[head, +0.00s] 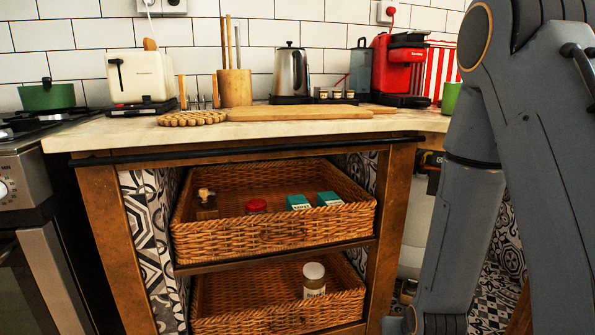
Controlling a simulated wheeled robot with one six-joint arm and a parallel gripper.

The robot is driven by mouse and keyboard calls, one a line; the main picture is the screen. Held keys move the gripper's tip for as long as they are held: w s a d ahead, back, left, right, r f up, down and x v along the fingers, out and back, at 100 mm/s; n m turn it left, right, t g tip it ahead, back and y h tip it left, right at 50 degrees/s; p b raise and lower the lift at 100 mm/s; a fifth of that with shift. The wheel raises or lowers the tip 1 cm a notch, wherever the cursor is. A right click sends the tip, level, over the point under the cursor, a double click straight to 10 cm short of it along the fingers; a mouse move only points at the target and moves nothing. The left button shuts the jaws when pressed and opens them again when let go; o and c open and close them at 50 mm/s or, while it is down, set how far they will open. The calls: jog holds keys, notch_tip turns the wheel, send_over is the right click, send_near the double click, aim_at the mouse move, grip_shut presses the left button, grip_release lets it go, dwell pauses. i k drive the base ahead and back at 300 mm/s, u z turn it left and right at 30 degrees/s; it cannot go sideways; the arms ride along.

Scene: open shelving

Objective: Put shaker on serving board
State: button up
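The serving board (300,113) looks like the flat wooden board lying on the countertop, with its upper face bare at the front. No thing is clearly marked as the shaker. Candidates are a small dark bottle with a tan top (207,205) and a red-lidded jar (257,206) in the upper wicker basket, and a jar with a pale lid (314,280) in the lower basket. Small jars (337,95) also stand on the counter behind the board. My arm fills the right side, reaching down; its gripper is not visible.
A round wooden trivet (193,118) lies left of the board. Behind stand a utensil holder (235,88), kettle (290,72), red coffee machine (398,68) and toaster (140,77). The counter's front strip is clear.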

aim_at(337, 107)
jog(key=k, duration=1.15)
jog(key=u, duration=0.8)
jog(key=i, duration=1.05)
jog(key=z, duration=0.45)
jog(key=i, duration=0.85)
jog(key=z, duration=0.8)
